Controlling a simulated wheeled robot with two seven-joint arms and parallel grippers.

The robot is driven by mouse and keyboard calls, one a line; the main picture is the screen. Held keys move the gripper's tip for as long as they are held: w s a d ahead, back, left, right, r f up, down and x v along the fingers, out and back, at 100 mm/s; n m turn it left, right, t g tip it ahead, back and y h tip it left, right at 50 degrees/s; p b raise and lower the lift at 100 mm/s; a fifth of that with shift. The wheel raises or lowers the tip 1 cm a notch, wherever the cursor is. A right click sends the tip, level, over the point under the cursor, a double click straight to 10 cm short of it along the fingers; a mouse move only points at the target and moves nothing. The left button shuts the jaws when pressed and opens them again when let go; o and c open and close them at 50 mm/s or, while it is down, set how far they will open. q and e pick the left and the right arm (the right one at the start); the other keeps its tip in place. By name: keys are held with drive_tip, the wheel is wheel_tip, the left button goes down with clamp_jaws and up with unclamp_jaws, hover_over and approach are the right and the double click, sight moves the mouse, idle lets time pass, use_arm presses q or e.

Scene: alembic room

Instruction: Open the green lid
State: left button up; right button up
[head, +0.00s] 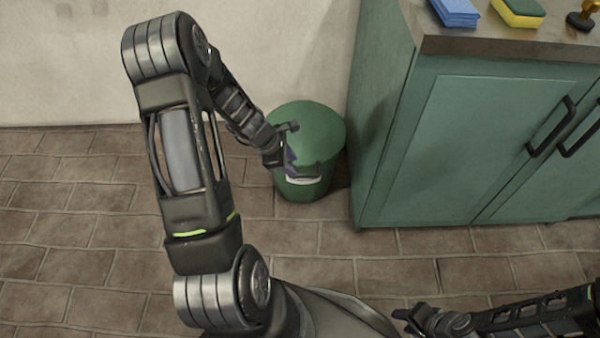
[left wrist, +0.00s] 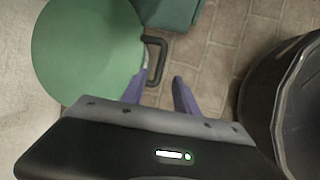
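A green bin with a round green lid (head: 318,125) stands on the floor against the cabinet's left side, and its lid looks shut. The lid also shows at upper left in the left wrist view (left wrist: 88,45). A dark bracket-shaped handle (left wrist: 163,60) sticks out from the lid's edge. My left gripper (head: 298,160) is at the bin's front rim. In the left wrist view its two purple fingers (left wrist: 160,88) are apart, with the handle just beyond and between their tips; contact cannot be told. My right gripper (head: 412,320) is at the bottom, small and dark.
A green cabinet (head: 460,150) with dark handles stands right of the bin. On its top lie blue cloths (head: 456,12), a yellow-green sponge (head: 518,12) and a brass-topped object (head: 585,16). The wall is behind the bin. The tiled floor (head: 70,230) at left is clear.

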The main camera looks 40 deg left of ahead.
sight(303, 175)
use_arm(q)
drive_tip(key=b+x, duration=0.2)
drive_tip(key=x, duration=0.5)
drive_tip(key=shift+c, duration=0.3)
clamp_jaws()
idle(1.0)
